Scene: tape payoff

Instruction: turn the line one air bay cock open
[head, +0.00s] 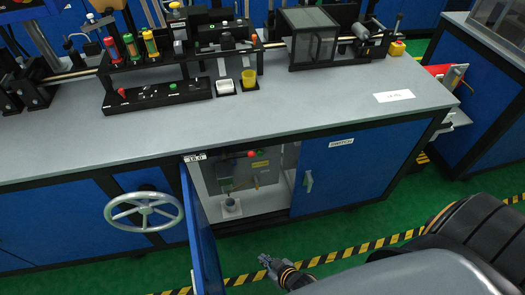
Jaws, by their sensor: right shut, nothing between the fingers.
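The open bay (275,200) under the grey bench shows pale inner walls. Inside are a red round part (251,154), a green part (260,153), grey fittings with a yellow label (262,164), and a small white-topped part (232,206) low down. I cannot tell which of these is the air bay cock or how its handle is turned. My right gripper (266,261) is shut and empty, in front of and below the bay opening, apart from everything in it. My left gripper is not in view.
The bay's blue door (203,240) stands open toward me, left of my right gripper. A closed blue door (335,170) is to the right. A handwheel (144,212) juts out at left. Tape machinery stands on the benchtop (320,92). Striped tape (340,254) marks the green floor.

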